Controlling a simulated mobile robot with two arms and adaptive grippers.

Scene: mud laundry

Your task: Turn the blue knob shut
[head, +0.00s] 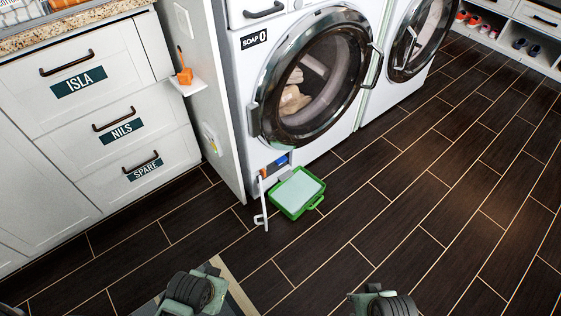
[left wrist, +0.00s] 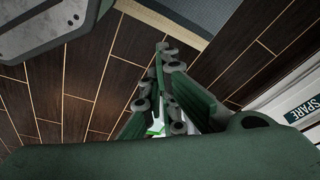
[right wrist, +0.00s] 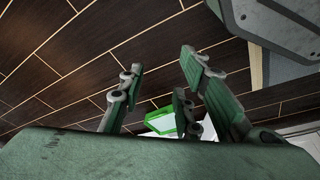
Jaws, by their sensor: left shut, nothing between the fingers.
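The blue knob (head: 282,160) is a small blue piece low on the front of the left washer (head: 249,90), just above the back of a green tray (head: 316,203). Its exact turn is too small to tell. My left gripper (left wrist: 166,52) is shut and empty in the left wrist view, with its fingers together over the floor. My right gripper (right wrist: 160,63) is open and empty in the right wrist view, with its fingers spread. The green tray also shows beyond these fingers (right wrist: 162,121). Both grippers are well away from the knob. The knob is not visible in the wrist views.
A white hose (head: 263,205) hangs beside the tray. White drawers (head: 70,80) stand at the left, and an orange item (head: 185,76) sits on a small side shelf. A second machine (head: 420,40) stands to the right.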

